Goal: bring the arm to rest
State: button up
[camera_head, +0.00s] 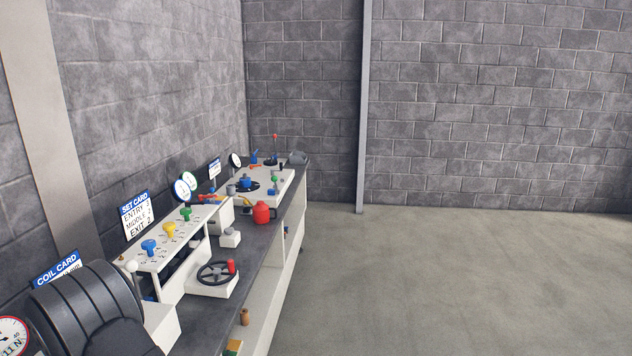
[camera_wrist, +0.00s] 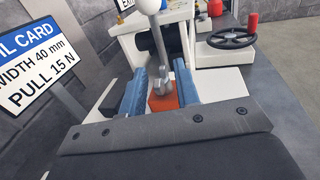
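My gripper (camera_wrist: 160,92) shows in the wrist view with its two blue fingers apart. A grey lever with a white ball knob (camera_wrist: 149,5) stands up in the gap between them in the picture. An orange-red block (camera_wrist: 163,101) shows behind the lever's foot. No finger visibly closes on either; whether a finger touches the lever I cannot tell. The white knob (camera_head: 131,266) also shows in the head view, but I cannot make out my gripper there. A large dark rounded shape covers that view's lower left.
A coil card (camera_wrist: 35,58) stands close at the left. A black handwheel with a red grip (camera_head: 216,273) sits on the bench beyond. The white rack (camera_head: 178,250) carries blue, yellow and green knobs. The floor at right is clear.

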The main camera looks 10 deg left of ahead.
jog(key=v, duration=1.6)
jog(key=w+d+m+h, duration=0.1)
jog(key=w+m, duration=0.1)
jog(key=w+d+m+g+h, duration=0.1)
jog(key=w+m+h, duration=0.1)
jog(key=m, duration=0.1)
jog(key=w+d+f+m+g+h, duration=0.1)
jog(key=w+m+h, duration=0.1)
jog(key=shift+d, duration=0.3)
jog(key=shift+w+d+f+m+g+h, duration=0.15)
jog(key=shift+w+d+m+g+h, duration=0.3)
jog(key=shift+m, duration=0.5)
jog(key=shift+w+d+f+m+g+h, duration=0.2)
jog(key=shift+w+m+g+h, duration=0.35)
jog(key=shift+m, duration=0.4)
jog(key=shift+s, duration=0.1)
